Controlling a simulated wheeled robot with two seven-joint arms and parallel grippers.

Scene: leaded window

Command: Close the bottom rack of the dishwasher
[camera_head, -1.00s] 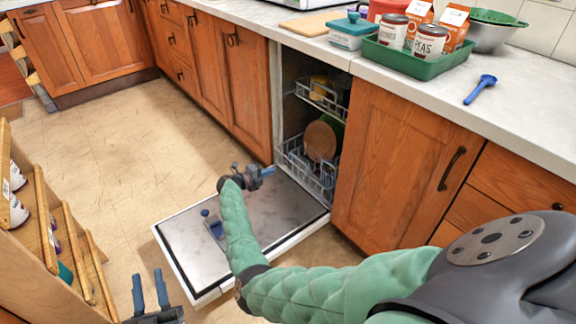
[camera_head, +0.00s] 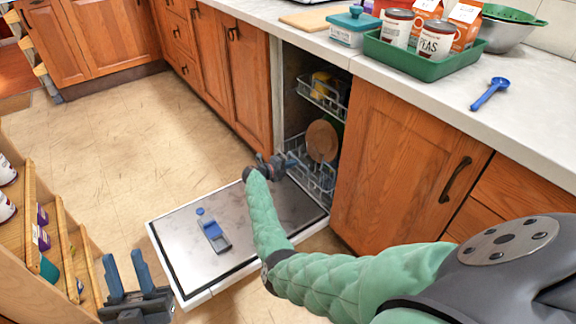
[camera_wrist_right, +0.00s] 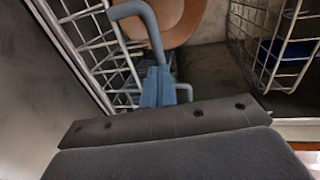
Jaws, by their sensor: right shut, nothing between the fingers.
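The dishwasher's white wire bottom rack (camera_head: 318,184) stands at the opening, low in the cavity, with a round brown dish (camera_head: 322,141) in it. The rack also shows in the right wrist view (camera_wrist_right: 108,62). My right gripper (camera_head: 287,162) is at the rack's front in the head view, shut and empty. In the wrist view its blue fingers (camera_wrist_right: 157,88) are together close to the rack wires; I cannot tell whether they touch. My left gripper (camera_head: 125,272) is open and empty at the lower left, away from the rack.
The dishwasher door (camera_head: 180,245) lies folded down, with a blue-grey dispenser (camera_head: 213,234) on it. The upper rack (camera_head: 322,95) is inside the cavity. A wooden shelf unit (camera_head: 45,235) stands at the left. Floor beyond the door is clear.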

